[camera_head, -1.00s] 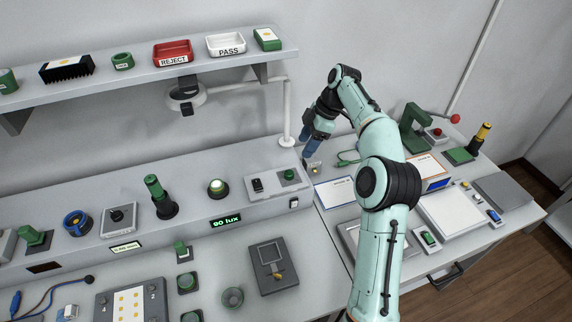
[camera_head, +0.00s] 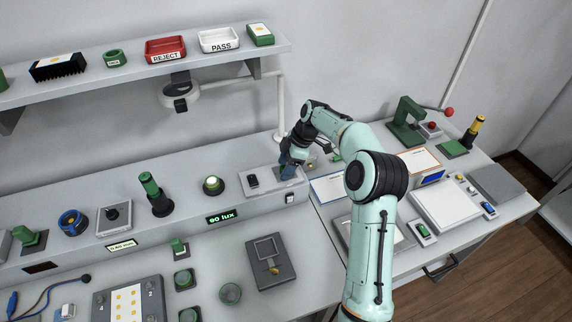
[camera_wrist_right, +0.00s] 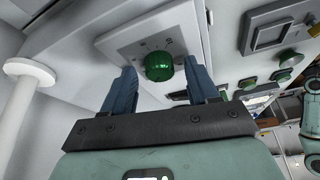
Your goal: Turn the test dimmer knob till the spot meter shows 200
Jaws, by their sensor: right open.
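The green dimmer knob (camera_wrist_right: 159,66) sits on a pale panel (camera_wrist_right: 125,42) in the right wrist view, between the two blue fingers of my right gripper (camera_wrist_right: 160,88). The fingers are open, with a gap on each side of the knob. In the head view my right gripper (camera_head: 289,166) is over the right end of the panel (camera_head: 262,192) and hides the knob. A small meter display (camera_head: 221,218) on the front of the raised ledge reads about 90 lux in green. My left gripper is out of the picture.
A lit round lamp (camera_head: 213,185) stands left of the panel. A white post (camera_head: 281,110) rises close behind my right gripper. A black switch (camera_head: 252,181) is on the panel's left part. Trays and boxes crowd the bench at right.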

